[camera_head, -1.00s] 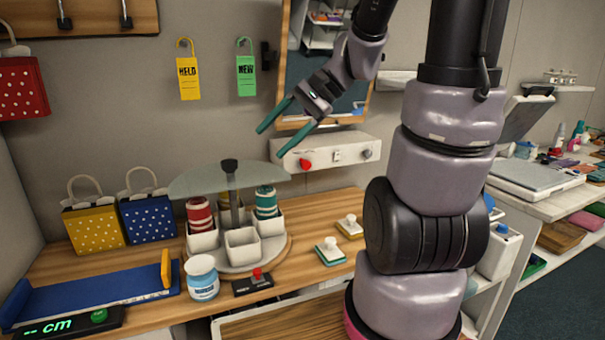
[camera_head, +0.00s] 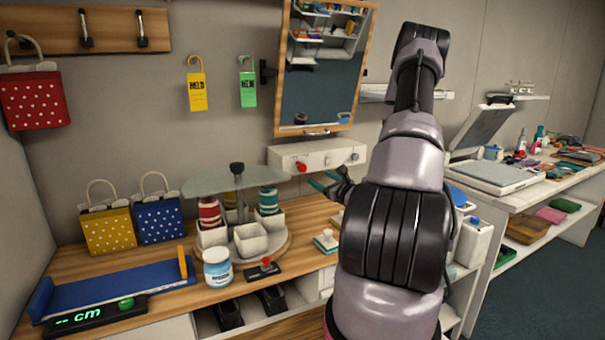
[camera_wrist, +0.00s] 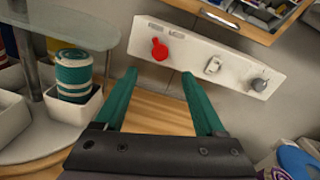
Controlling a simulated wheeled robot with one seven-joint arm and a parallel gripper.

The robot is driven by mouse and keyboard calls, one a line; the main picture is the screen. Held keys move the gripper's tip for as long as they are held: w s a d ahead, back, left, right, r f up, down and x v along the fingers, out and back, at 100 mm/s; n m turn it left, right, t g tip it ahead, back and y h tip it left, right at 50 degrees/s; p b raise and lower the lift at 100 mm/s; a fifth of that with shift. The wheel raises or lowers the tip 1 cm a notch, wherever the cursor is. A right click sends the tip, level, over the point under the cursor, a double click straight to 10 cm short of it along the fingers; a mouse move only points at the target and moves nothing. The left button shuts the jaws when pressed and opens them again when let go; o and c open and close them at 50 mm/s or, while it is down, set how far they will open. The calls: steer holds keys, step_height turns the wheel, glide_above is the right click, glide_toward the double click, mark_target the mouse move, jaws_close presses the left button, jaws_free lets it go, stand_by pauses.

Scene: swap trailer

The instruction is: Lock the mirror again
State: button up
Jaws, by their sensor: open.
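The wood-framed mirror (camera_head: 320,75) hangs on the back wall, with a black bracket at its left side. A small handle shows on its bottom edge. The wrist view shows part of its lower frame (camera_wrist: 240,28) at the top right. Just below is a white panel (camera_head: 340,152) with a red knob (camera_wrist: 159,49), a pale switch (camera_wrist: 213,65) and a grey knob (camera_wrist: 260,84). My gripper (camera_wrist: 158,80) is open and empty, its teal fingers pointing toward this panel, below the red knob. In the head view its fingers (camera_head: 322,183) are partly hidden by my arm.
A round carousel (camera_head: 265,262) with a glass top, white cups and thread spools stands left of my gripper. A white jar (camera_head: 217,268) and a red-buttoned black box (camera_head: 263,268) sit in front. Yellow and green tags (camera_head: 248,88) hang on the wall.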

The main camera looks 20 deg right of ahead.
mark_target(303, 169)
steer(key=w, duration=1)
steer(key=shift+w+a, duration=0.35)
steer(key=shift+a, duration=0.05)
steer(key=shift+c, duration=0.4)
jaws_close()
